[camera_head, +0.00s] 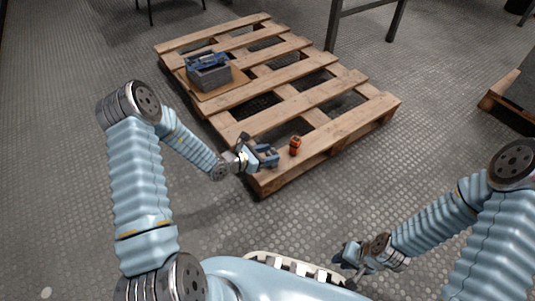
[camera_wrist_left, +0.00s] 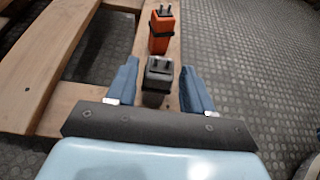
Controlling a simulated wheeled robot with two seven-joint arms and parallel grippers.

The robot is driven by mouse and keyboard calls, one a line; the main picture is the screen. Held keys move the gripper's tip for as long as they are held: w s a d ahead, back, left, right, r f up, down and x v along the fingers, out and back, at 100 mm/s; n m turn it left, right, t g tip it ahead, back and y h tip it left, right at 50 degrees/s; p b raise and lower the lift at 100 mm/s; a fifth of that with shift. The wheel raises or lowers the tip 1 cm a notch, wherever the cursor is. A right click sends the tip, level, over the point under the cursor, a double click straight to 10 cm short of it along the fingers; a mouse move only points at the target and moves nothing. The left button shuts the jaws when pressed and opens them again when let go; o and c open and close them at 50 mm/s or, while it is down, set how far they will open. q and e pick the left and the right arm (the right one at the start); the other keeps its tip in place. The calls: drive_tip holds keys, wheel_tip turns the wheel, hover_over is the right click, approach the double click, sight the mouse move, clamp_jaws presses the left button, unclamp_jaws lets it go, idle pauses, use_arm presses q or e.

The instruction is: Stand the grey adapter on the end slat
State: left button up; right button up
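The grey adapter (camera_wrist_left: 158,72) stands upright on the end slat (camera_wrist_left: 170,45) in the left wrist view, its two prongs pointing up. My left gripper (camera_wrist_left: 158,80) is open, with one blue finger on each side of the adapter and a gap visible on both sides. In the head view my left gripper (camera_head: 268,157) is low over the near end of the pallet, and it largely hides the grey adapter there. My right gripper (camera_head: 346,262) is off the pallet at the lower right; how far its fingers are apart is unclear.
An orange adapter (camera_head: 295,146) with a dark band stands close by on the end slat; it also shows in the left wrist view (camera_wrist_left: 161,32). A grey crate (camera_head: 210,77) with blue things sits on a brown board (camera_head: 218,92) farther back. Gaps separate the slats.

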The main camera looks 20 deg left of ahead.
use_arm(q)
drive_tip(key=shift+o, duration=0.3)
drive_tip(key=shift+r, duration=0.15)
drive_tip(key=shift+s+a+r, duration=0.15)
drive_tip(key=shift+a, duration=0.05)
drive_tip(key=p+v, duration=0.2)
drive_tip(key=v, duration=0.9)
drive_tip(key=shift+s, duration=0.25)
drive_tip(key=shift+a, duration=0.1)
